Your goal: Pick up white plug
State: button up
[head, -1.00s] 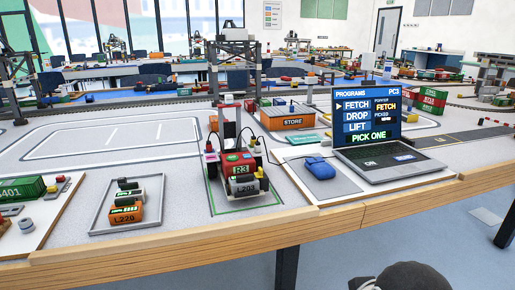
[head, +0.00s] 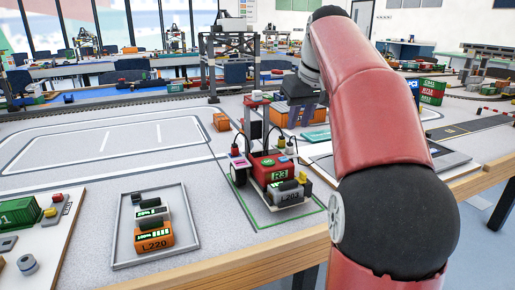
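I cannot single out a white plug with certainty. The red vehicle marked R3 (head: 268,168) stands inside a green outline, with thin cables rising from both its sides. A small pale pink-and-white piece (head: 238,160) is at its left side and may be a plug; it is too small to be sure. A grey block marked L203 (head: 289,193) sits at the vehicle's front. My gripper (head: 303,116) hangs beyond and above the vehicle, to the right of its mast, partly hidden by my red arm. Its fingers are small and dark, and I see nothing held in them.
A grey tray (head: 187,222) holds an orange block marked L220 (head: 153,238) and other small blocks. A board (head: 45,262) with a green container (head: 20,213) is at the left. My arm hides most of the laptop area. Mat between tray and vehicle is clear.

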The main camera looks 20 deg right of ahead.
aim_at(290, 143)
jog(key=x, duration=0.3)
jog(key=b+x, duration=0.1)
jog(key=x, duration=0.3)
jog(key=shift+w+f, duration=0.2)
jog(key=shift+w, duration=0.15)
grip_shut()
